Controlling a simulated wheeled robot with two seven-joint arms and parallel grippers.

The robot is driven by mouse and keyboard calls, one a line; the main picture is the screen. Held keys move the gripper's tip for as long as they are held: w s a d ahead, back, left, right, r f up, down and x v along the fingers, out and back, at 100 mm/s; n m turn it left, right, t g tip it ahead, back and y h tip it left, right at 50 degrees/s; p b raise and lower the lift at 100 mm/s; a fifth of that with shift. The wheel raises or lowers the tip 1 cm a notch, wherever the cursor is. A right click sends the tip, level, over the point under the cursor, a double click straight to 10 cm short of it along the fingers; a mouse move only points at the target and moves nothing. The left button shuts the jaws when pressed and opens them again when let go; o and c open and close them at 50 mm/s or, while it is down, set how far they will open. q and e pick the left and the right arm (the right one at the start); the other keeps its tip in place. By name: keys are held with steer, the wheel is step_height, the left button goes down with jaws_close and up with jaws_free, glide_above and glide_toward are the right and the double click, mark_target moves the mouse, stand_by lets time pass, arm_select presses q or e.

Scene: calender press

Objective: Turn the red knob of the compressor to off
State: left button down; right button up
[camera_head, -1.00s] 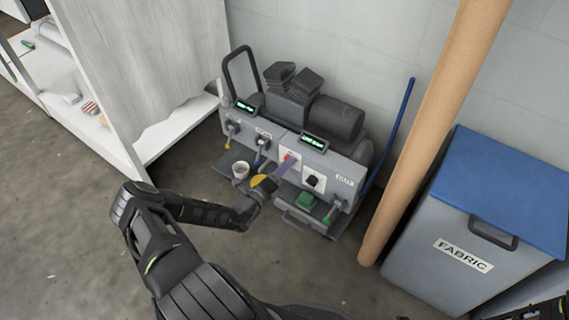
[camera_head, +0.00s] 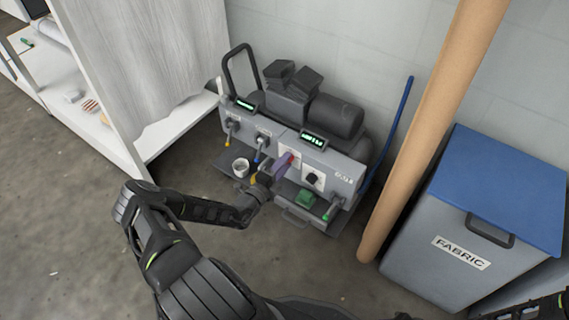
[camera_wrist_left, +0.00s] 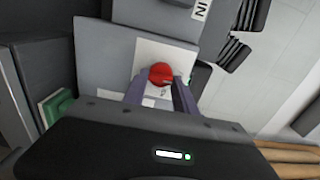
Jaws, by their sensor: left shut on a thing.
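The compressor (camera_head: 338,165) is a grey machine with a front panel, standing on the floor against the wall. Its red knob (camera_wrist_left: 160,74) sits on a white plate, between the two fingers of my left gripper (camera_wrist_left: 160,92) in the left wrist view. In the head view, the left gripper (camera_head: 287,164) reaches the panel from the front, and only a little red of the knob shows beside its purple-grey fingers. The gripper is shut on the red knob. The knob's pointer and any setting marks are too small to read. My right gripper is not in view.
A black knob (camera_head: 312,179), a green block (camera_head: 306,198) and hoses are close to the right of the gripper. A brown pole (camera_head: 425,130) and a blue-lidded FABRIC bin (camera_head: 445,265) are at the right.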

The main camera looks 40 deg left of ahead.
arm_select(q)
steer(key=c, duration=1)
jaws_free()
steer(key=s+p, duration=0.2)
steer(key=s, duration=0.6)
steer(key=shift+w+d+p, duration=0.1)
steer(key=shift+p, duration=0.2)
